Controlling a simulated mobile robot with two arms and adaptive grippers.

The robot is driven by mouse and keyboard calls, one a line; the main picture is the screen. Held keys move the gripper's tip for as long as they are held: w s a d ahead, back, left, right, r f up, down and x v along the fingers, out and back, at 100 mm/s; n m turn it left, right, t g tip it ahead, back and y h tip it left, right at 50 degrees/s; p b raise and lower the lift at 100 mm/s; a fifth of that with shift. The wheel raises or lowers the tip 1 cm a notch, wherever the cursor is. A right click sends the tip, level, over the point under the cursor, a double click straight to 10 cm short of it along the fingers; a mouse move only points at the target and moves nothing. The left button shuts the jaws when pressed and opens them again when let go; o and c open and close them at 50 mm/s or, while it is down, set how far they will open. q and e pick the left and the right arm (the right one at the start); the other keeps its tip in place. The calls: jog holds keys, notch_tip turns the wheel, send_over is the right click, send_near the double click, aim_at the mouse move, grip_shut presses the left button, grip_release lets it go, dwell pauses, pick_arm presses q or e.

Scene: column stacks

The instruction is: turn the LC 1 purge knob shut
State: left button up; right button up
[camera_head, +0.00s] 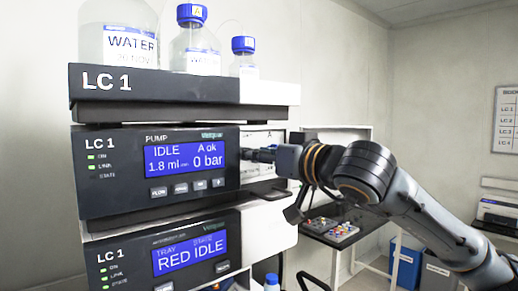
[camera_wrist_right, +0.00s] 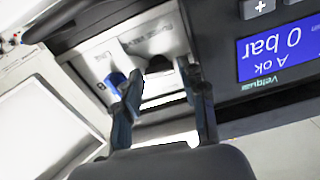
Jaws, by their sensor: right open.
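The LC 1 pump module (camera_head: 110,200) stands in the middle of the stack; its display reads IDLE, 1.8 ml and 0 bar. My right gripper (camera_head: 248,154) reaches in from the right to the light panel (camera_head: 262,138) beside the display. In the right wrist view my right gripper (camera_wrist_right: 163,74) is open, its two fingers pointing at this panel. A dark round part, which looks like the purge knob (camera_wrist_right: 158,64), lies between the fingertips. I cannot tell whether the fingers touch it, nor its turn angle. A blue part (camera_wrist_right: 116,80) sits beside the left finger. My left gripper is not in view.
A tray shelf (camera_head: 180,100) with WATER bottles (camera_head: 195,45) stands on the pump. Another LC 1 module (camera_head: 120,262) showing RED IDLE is below it. A black-topped cart (camera_head: 325,218) with small coloured items and blue bins (camera_head: 407,262) stand behind my right arm.

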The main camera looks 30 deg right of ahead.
jog(key=shift+c, duration=0.6)
grip_shut()
